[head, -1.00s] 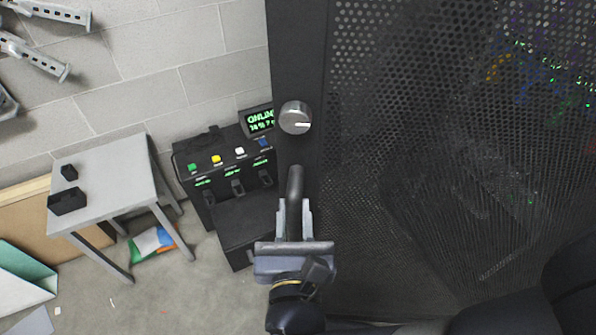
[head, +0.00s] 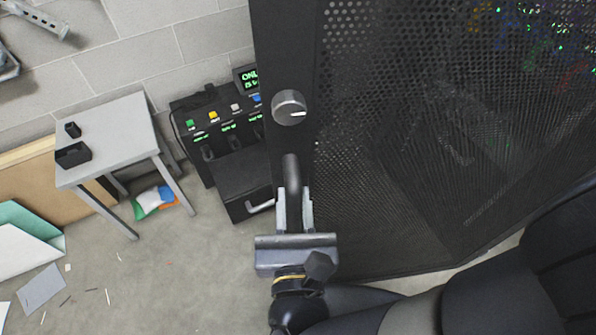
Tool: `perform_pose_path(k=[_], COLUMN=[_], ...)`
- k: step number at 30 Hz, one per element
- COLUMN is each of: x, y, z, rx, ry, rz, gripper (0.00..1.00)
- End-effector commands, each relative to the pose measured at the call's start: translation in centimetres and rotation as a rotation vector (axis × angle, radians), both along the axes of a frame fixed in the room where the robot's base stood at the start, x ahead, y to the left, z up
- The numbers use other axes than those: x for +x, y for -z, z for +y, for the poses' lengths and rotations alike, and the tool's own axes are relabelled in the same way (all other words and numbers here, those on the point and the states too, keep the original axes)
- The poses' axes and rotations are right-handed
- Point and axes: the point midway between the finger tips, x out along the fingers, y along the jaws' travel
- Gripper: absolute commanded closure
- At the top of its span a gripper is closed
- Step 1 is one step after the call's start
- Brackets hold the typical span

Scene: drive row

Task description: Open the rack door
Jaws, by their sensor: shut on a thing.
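The rack door (head: 380,160) is a black perforated panel with a solid dark left edge strip, and it fills the right half of the head view. A round silver knob (head: 289,107) sits on that strip, its pointer facing right. Below it is a dark curved handle (head: 291,172). My gripper (head: 294,208) is shut on the handle, one light finger on each side, and hides its lower part. Small coloured lights and cables show through the mesh at the upper right. I cannot tell from this view how far the door stands from its frame.
A black unit (head: 218,135) with a green display and coloured buttons stands left of the door. A grey table (head: 115,130) with two small black things stands further left. Boards and paper (head: 30,240) lie at lower left. Floor (head: 170,275) in front is mostly clear.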

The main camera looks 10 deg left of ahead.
Motion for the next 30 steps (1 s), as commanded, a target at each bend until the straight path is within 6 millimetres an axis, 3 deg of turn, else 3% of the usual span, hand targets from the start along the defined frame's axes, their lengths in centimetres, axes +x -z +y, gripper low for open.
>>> perform_pose_path(k=[2, 3, 9, 20, 30], x=[0.0, 0.0, 0.0, 0.0, 0.0], y=[-0.1, -0.1, 0.0, -0.8, -6.4], z=[0.0, 0.0, 0.0, 0.0, 0.0], rx=[0.001, 0.001, 0.001, 0.002, 0.007], ry=[0.0, 0.0, 0.0, 0.0, 0.0], rz=[-0.002, -0.002, -0.001, 0.001, 0.002], gripper=[1.0, 0.75, 0.59, 0.58, 0.58])
